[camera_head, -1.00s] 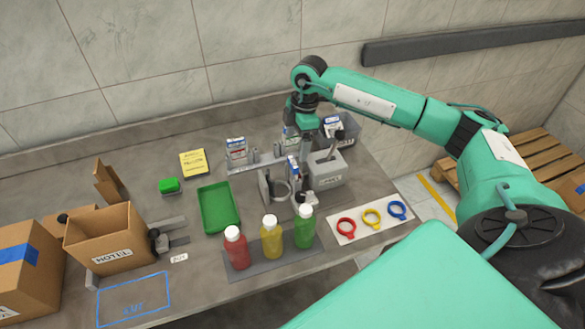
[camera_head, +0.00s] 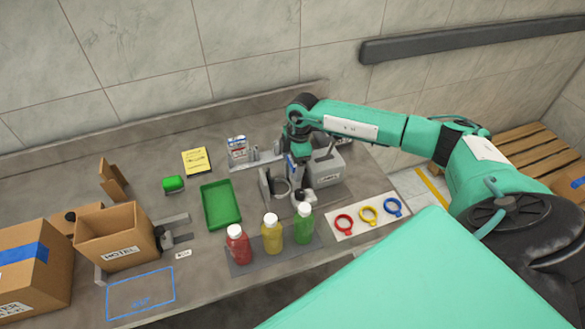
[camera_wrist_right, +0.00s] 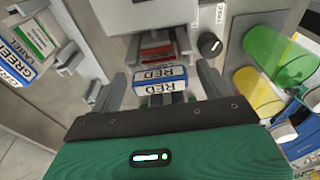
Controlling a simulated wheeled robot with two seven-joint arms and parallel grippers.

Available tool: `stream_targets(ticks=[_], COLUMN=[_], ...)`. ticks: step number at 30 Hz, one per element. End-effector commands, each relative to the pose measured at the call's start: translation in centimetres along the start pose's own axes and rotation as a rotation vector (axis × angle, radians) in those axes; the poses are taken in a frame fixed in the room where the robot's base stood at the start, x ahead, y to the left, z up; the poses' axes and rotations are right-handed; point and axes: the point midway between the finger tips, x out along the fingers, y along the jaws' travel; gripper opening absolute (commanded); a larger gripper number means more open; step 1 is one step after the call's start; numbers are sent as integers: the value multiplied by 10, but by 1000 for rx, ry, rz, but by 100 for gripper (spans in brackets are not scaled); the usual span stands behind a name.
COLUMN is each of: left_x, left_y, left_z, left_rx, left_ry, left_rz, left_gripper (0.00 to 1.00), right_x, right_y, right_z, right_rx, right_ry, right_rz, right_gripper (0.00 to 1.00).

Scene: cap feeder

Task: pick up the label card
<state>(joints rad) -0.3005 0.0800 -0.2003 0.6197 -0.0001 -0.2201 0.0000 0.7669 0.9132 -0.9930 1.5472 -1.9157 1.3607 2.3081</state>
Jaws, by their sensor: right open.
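The label card (camera_wrist_right: 160,79), white with a blue border and the word RED, shows in the right wrist view between my right gripper's fingers. My right gripper (camera_wrist_right: 163,88) is open, with one finger on either side of the card and gaps visible. In the head view my right gripper (camera_head: 299,178) points down at the back of the bench, beside the grey ring holder, and hides the card there. My left gripper is not in view.
A grey box (camera_head: 329,166) stands close right of my gripper. A blue-and-white card (camera_head: 237,149) stands in the rack to the left. Red, yellow and green bottles (camera_head: 272,235) stand in front. A green tray (camera_head: 220,205) and coloured rings (camera_head: 368,214) lie either side.

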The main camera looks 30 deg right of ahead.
Motion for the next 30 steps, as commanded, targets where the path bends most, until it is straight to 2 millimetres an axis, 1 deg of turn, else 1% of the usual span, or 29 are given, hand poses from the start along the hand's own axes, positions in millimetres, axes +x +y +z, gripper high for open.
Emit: stream_targets(ticks=[1, 5, 6, 7, 15, 20, 23, 26, 30], left_x=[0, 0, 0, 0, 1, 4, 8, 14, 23], left_y=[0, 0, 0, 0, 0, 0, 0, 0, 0], left_z=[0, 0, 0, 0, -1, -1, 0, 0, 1], left_rx=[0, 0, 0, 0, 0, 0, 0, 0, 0], left_ry=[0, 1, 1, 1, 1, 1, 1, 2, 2], left_rz=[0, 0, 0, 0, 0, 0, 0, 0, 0], left_gripper=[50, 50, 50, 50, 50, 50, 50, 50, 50], right_x=[0, 0, 0, 0, -1, -9, -20, -35, -62], right_y=[0, 0, 0, 0, 0, 1, 1, 1, 1], right_z=[0, 0, 0, 0, 0, -2, -4, -5, -10], right_rx=[0, 0, 0, 0, 0, -1, 0, 0, -2], right_ry=[0, 1, 1, 1, 1, 3, 3, 2, 2], right_rz=[0, 0, 0, 0, 1, 2, 3, 4, 5], right_gripper=[78, 52, 45, 41, 41, 41, 41, 41, 41])
